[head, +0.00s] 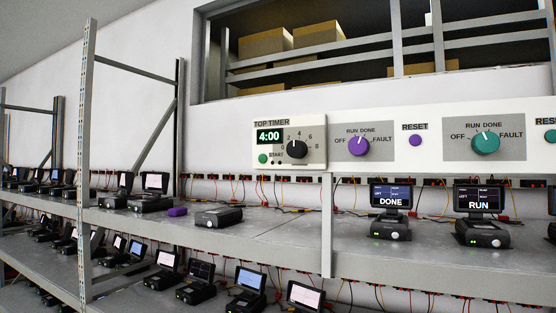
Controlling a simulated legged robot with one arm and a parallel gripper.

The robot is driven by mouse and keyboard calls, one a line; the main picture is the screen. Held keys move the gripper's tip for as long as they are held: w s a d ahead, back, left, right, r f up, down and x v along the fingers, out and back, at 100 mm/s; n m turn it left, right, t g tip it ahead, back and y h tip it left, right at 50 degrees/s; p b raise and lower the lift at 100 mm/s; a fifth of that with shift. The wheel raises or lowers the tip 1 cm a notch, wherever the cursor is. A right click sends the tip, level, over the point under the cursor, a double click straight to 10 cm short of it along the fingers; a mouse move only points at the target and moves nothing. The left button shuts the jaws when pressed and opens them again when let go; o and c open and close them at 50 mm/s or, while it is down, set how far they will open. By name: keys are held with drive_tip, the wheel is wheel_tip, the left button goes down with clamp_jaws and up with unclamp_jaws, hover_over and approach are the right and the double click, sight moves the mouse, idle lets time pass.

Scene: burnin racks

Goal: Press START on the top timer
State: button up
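The top timer (290,142) is a pale panel on the wall-side strip above the upper shelf, labelled TOP TIMER. Its green display (269,135) reads 4:00. The small green START button (263,158) sits below the display, at the panel's lower left. A black dial (298,148) with a white pointer and numbers around it covers the panel's right side, and the START label beside the button is partly covered by the dial. My gripper is not in view.
Right of the timer are a purple knob (358,145), a purple RESET button (415,140) and a teal knob (486,142). Below, the grey shelf (285,222) holds devices reading DONE (390,197) and RUN (478,199). A metal post (327,225) stands below the timer's right edge.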

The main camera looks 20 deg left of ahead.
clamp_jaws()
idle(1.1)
